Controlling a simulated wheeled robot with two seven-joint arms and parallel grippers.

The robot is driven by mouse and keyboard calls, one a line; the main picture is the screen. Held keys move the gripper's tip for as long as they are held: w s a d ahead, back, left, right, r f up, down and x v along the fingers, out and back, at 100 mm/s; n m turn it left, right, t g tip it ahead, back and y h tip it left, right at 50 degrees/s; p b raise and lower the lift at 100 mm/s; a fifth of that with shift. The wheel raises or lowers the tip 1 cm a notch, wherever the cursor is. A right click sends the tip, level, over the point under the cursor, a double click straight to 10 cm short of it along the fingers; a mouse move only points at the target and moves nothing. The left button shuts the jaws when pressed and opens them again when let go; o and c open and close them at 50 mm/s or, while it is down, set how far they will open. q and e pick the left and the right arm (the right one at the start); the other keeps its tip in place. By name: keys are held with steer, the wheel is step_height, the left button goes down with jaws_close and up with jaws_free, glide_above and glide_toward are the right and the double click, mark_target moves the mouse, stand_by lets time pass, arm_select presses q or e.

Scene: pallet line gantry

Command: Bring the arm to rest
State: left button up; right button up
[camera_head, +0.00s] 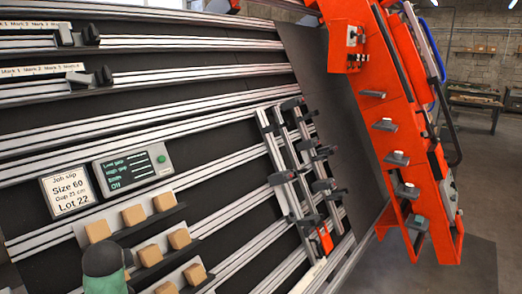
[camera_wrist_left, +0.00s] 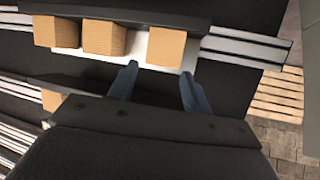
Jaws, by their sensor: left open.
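In the left wrist view my left gripper (camera_wrist_left: 158,88) is open, with its two blue-grey fingers apart and nothing between them. Its fingertips point towards a pale ledge carrying tan blocks (camera_wrist_left: 104,37). One tan block (camera_wrist_left: 166,46) is just beyond the gap between the fingers; I cannot tell how far off. In the head view a dark and green rounded part, which looks like my left arm, shows at the lower left. The left fingers are not visible there. My right gripper is in neither view.
A dark panel with metal rails (camera_head: 150,68) fills the left and middle. It bears a job slip (camera_head: 68,191), a display (camera_head: 132,164), tan blocks (camera_head: 134,214) on ledges and a clamp rack (camera_head: 300,170). An orange frame (camera_head: 385,120) stands at right, with grey floor beside it.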

arm_select(q)
steer(key=s+d+f+m+g+h, duration=0.1)
steer(key=s+d+f+m+h, duration=0.15)
steer(key=s+d+f, duration=0.7)
steer(key=s+d+f+m+g+h, duration=0.15)
steer(key=s+d+f+m, duration=0.35)
steer(key=s, duration=0.7)
steer(key=s+d+f+m+g+h, duration=0.1)
steer(key=s+d+f+m, duration=0.1)
steer(key=s+d+f, duration=0.7)
step_height(320, 180, down, 23)
steer(key=a+g, duration=0.1)
steer(key=a, duration=0.1)
steer(key=s+f, duration=0.4)
steer(key=f, duration=0.6)
steer(key=s+d+f+g, duration=0.1)
steer(key=s+f, duration=0.2)
steer(key=f, duration=0.8)
steer(key=shift+s, duration=0.4)
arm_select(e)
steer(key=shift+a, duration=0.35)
